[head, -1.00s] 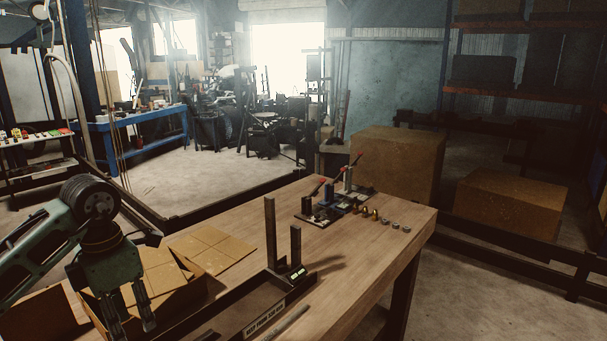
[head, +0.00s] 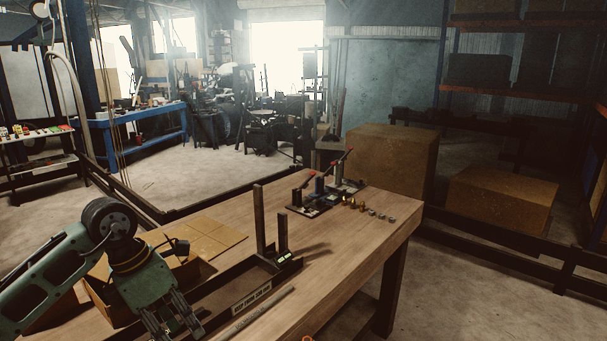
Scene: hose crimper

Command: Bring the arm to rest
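My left arm, green with a black wrist joint, comes in from the left. Its gripper (head: 180,324) points down at the bottom of the head view, over the near left part of the wooden bench (head: 350,236), beside an open cardboard box (head: 198,272). The two fingers look apart with nothing seen between them; the tips are close to the lower picture edge.
A dark tray (head: 215,300) with two upright posts lies right of the gripper, a thin rod (head: 262,312) beside it. Red-handled clamps (head: 322,190), brass fittings (head: 351,203) and grey rings (head: 381,217) stand farther back. The bench's right side is mostly clear.

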